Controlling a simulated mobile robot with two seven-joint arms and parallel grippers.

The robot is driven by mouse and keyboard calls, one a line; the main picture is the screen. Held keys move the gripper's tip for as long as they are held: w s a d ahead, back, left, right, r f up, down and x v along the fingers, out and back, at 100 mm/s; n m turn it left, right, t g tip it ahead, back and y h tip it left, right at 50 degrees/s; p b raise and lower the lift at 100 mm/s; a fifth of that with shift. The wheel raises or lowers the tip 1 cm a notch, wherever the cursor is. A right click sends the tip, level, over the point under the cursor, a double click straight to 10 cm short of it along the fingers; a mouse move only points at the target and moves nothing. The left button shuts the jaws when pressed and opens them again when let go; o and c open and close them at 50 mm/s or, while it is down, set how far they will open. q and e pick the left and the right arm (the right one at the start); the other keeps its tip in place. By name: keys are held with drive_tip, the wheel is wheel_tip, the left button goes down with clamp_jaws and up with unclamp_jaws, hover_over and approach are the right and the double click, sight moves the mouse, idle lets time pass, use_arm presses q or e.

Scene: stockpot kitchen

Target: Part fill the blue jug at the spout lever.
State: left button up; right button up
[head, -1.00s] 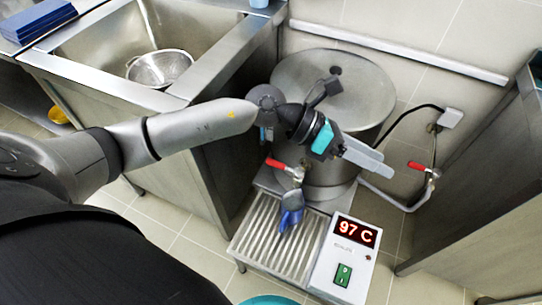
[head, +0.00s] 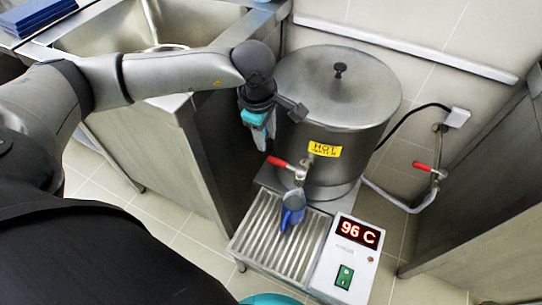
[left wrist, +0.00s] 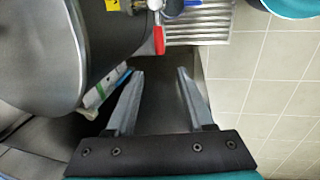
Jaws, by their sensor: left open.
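The blue jug (head: 292,212) stands on the slatted drip tray (head: 262,232), below the spout of the steel hot water pot (head: 340,95). The red spout lever (head: 278,162) sticks out to the left of the spout. My left gripper (head: 263,148) points down just above and left of the lever, apart from it. In the left wrist view its two fingers (left wrist: 160,72) are spread with nothing between them, and the red lever (left wrist: 158,38) lies ahead of them. The water level in the jug cannot be told. My right gripper is not in view.
A control box (head: 345,262) with a green switch reads 96 C. A second red-handled valve (head: 428,170) is on the pipe at the right. The sink counter (head: 165,110) stands close on the left. A teal object (head: 268,299) shows at the bottom edge.

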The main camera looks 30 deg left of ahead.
sight(271, 158)
use_arm(q)
drive_tip(key=f+b, duration=0.1)
drive_tip(key=f, duration=0.2)
drive_tip(key=w+f+b, duration=0.1)
drive_tip(key=f, duration=0.2)
drive_tip(key=w+f+b, duration=0.1)
drive_tip(key=f, duration=0.3)
drive_tip(key=shift+b, duration=0.35)
drive_tip(key=shift+w+f+b, duration=0.2)
drive_tip(key=shift+f+b, duration=0.1)
drive_tip(key=shift+f, duration=0.55)
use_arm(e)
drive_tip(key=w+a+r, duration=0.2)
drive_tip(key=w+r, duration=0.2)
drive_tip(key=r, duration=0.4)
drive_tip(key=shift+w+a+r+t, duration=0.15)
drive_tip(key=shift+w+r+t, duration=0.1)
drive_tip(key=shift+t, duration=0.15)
use_arm(q)
clamp_jaws()
